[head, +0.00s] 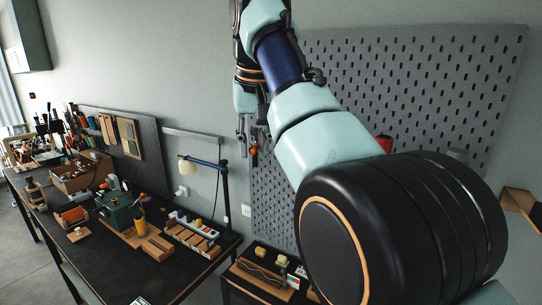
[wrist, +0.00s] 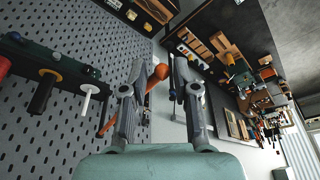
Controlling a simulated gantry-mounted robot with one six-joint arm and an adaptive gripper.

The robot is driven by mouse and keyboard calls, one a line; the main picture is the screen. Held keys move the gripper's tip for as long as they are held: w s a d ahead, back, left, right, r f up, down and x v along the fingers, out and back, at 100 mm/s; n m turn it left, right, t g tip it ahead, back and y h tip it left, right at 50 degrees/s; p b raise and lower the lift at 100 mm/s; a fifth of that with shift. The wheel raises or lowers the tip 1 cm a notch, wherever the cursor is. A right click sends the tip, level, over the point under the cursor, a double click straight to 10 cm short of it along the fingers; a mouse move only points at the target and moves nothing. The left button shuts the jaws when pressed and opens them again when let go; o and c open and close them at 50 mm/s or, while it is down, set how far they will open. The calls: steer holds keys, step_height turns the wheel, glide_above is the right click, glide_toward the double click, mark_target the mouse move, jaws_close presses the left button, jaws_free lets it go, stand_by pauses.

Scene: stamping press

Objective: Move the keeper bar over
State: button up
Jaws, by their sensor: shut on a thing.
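My gripper (wrist: 160,70) is high up in front of the pegboard and fills the middle of the wrist view. It also shows small in the head view (head: 250,125), far from the benches. Its two fingers stand apart with an orange-ended thing (wrist: 161,72) between the tips; a slanting orange part runs down behind the left finger. An orange piece (head: 254,152) also shows just below the gripper in the head view. I cannot tell whether this is the keeper bar; no bar can be named with certainty. My arm hides part of the near bench in the head view.
A grey pegboard (head: 400,75) covers the wall; a dark green rack (wrist: 35,58) on it holds several handled tools. The long bench (head: 100,250) carries a green machine (head: 118,212), wooden blocks and a lamp (head: 222,190). A wooden tray (head: 262,284) lies on the near bench.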

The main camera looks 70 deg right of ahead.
steer(key=shift+s+d+f+b, duration=0.1)
steer(key=shift+s+d+b, duration=0.05)
steer(key=shift+s+b, duration=1.3)
steer(key=shift+c, duration=0.2)
steer(key=shift+s, duration=0.4)
steer(key=o, duration=0.9)
steer(key=shift+w, duration=0.1)
